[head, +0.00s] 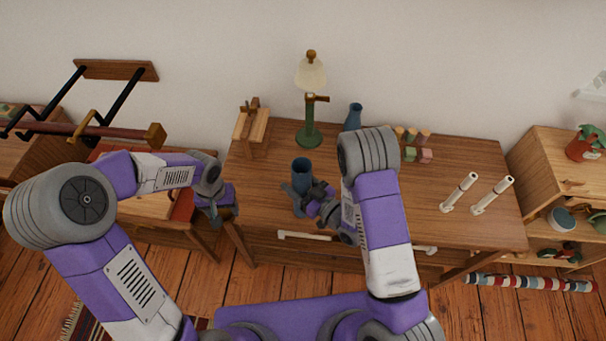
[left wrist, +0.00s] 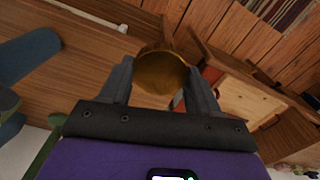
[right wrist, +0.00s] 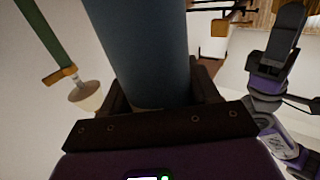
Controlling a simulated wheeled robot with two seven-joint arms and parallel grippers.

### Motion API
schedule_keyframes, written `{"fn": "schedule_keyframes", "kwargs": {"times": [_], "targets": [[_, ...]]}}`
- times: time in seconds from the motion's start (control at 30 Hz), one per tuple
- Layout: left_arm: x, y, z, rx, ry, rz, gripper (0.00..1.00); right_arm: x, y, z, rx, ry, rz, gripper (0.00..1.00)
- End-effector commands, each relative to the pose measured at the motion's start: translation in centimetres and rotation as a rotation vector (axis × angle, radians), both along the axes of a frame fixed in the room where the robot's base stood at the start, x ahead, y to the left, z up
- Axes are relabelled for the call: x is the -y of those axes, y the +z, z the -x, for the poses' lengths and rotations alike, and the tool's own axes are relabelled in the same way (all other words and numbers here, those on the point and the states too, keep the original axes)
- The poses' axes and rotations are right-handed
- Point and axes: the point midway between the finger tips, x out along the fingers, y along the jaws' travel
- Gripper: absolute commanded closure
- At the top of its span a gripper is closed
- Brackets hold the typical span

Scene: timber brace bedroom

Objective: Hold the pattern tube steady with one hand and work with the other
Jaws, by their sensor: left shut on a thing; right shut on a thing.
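The pattern tube (head: 302,170) is a dark blue cylinder, upright, with an open dark top, at the left front of the desk. My right gripper (head: 299,195) is shut around it. In the right wrist view the tube (right wrist: 140,45) runs between the fingers. I cannot tell whether its base touches the desk. My left gripper (head: 224,212) is left of the tube, apart from it, by the desk's left front edge. In the left wrist view it is shut on a round golden-brown cap-like piece (left wrist: 160,70), which is mostly hidden in the head view.
The desk (head: 440,160) holds a green lamp (head: 310,100), a blue vase (head: 353,117), a small wooden stand (head: 251,130), several spools and blocks (head: 425,156), and two white cylinders (head: 459,192) (head: 492,195). A shelf (head: 550,150) stands to the right. A striped roll (head: 530,284) lies on the floor.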

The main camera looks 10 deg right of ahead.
Motion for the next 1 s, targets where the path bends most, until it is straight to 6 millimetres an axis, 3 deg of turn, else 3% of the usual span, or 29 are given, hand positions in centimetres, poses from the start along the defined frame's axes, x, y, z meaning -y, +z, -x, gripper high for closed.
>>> {"fn": "schedule_keyframes", "kwargs": {"times": [0.27, 0.47, 0.73, 1.0], "targets": [[0.1, 0.1, -0.1, 0.001, -0.002, 0.000, 0.67, 0.0, 0.0, 0.0, 0.000, -0.001, 0.000, 0.95], [1.9, 1.9, -2.0, 0.006, -0.047, 0.001, 0.67, 0.0, 0.1, 0.0, 0.000, -0.001, 0.000, 0.95], [8.7, 8.3, -6.2, 0.009, -0.194, 0.003, 0.67, 0.0, 0.1, 0.0, 0.000, -0.002, 0.000, 0.95], [16.4, 15.5, -7.0, 0.007, -0.361, 0.003, 0.67, 0.0, 0.1, 0.0, 0.001, -0.002, -0.001, 0.95]]}}
